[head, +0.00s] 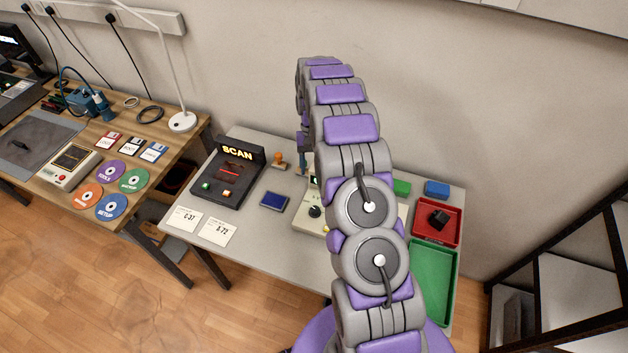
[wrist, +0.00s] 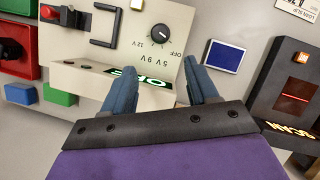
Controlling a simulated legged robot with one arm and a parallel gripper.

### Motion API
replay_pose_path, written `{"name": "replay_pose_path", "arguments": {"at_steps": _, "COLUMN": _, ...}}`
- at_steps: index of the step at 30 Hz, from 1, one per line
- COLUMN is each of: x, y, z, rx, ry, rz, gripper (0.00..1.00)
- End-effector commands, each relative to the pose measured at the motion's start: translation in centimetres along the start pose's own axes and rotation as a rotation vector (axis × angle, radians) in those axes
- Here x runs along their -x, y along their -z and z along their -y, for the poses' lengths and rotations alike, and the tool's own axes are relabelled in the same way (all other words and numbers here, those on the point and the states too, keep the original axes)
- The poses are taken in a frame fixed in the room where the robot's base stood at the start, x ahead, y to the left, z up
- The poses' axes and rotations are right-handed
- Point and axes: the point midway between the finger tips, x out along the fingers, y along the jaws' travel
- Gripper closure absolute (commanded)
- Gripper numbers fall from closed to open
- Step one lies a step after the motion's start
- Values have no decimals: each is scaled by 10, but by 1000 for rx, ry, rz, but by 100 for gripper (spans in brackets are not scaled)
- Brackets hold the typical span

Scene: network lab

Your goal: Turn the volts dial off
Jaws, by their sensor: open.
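The volts dial (wrist: 161,38) is a round black knob on a cream panel (wrist: 110,62), seen upside down in the wrist view. Marks for OFF, 5V, 9V and 12V are printed near it. In the head view the dial (head: 314,212) shows just left of my arm. A lit green display (wrist: 128,77) sits on the panel's raised edge, partly behind my finger; I cannot read it surely. My gripper (wrist: 160,80) is open and empty, its two blue fingers apart, not around the knob. In the head view my arm hides most of the panel.
A black SCAN unit (head: 228,172) and a blue pad (head: 274,202) are left of the panel. A red tray (head: 455,222) with a black block and a green tray (head: 434,272) are right. The panel also bears a black handle (wrist: 104,25) and a red part (wrist: 50,12).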

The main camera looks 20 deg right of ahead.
Motion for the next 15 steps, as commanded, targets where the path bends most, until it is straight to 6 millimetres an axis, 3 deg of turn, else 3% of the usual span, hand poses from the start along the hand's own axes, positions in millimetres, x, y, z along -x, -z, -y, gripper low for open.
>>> {"name": "replay_pose_path", "arguments": {"at_steps": 6, "x": 26, "y": 1, "z": 0, "rx": 1, "ry": 0, "rz": -2, "gripper": 41}}
{"name": "replay_pose_path", "arguments": {"at_steps": 15, "x": 30, "y": 0, "z": 0, "rx": 1, "ry": -1, "rz": 0, "gripper": 41}}
